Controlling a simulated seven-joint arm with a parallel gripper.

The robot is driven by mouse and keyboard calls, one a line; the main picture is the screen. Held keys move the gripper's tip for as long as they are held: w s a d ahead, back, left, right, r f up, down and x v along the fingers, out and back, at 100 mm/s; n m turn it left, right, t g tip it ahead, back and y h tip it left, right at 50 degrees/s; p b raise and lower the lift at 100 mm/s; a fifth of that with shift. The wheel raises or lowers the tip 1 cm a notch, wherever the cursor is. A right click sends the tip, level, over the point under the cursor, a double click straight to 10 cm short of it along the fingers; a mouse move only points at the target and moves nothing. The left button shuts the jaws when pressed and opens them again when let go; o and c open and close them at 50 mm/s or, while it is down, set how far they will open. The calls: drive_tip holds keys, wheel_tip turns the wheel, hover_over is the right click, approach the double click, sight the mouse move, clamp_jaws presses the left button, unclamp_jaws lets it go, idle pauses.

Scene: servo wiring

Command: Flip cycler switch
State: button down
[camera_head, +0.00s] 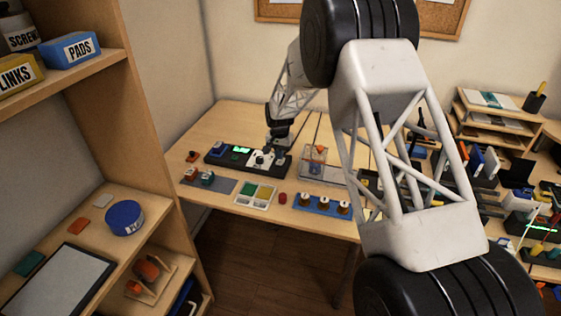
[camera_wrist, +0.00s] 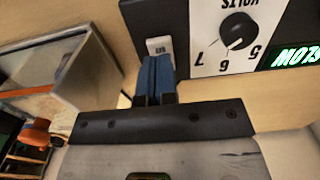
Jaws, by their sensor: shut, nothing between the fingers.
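The cycler is a long black box (camera_head: 217,161) near the back left of the table in the head view. It has a green lit display (camera_head: 240,150) and a white dial plate. In the wrist view, the plate (camera_wrist: 210,62) carries a black knob (camera_wrist: 238,30), and the green display (camera_wrist: 296,57) reads SLOW upside down. A small pale switch (camera_wrist: 158,45) sits at the panel's edge. My gripper (camera_wrist: 156,60) is shut and empty, its blue fingertips right at the switch. I cannot tell whether they touch it. In the head view my gripper (camera_head: 280,148) is over the cycler's right end.
A clear box (camera_head: 315,168) with an orange thing stands right of the cycler; it also shows in the wrist view (camera_wrist: 85,75). A wooden shelf stands left.

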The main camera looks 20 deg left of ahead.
sight(279, 162)
drive_tip(key=shift+f, duration=1.35)
idle(1.6)
drive_tip(key=shift+r, duration=0.15)
drive_tip(key=shift+r, duration=3.4)
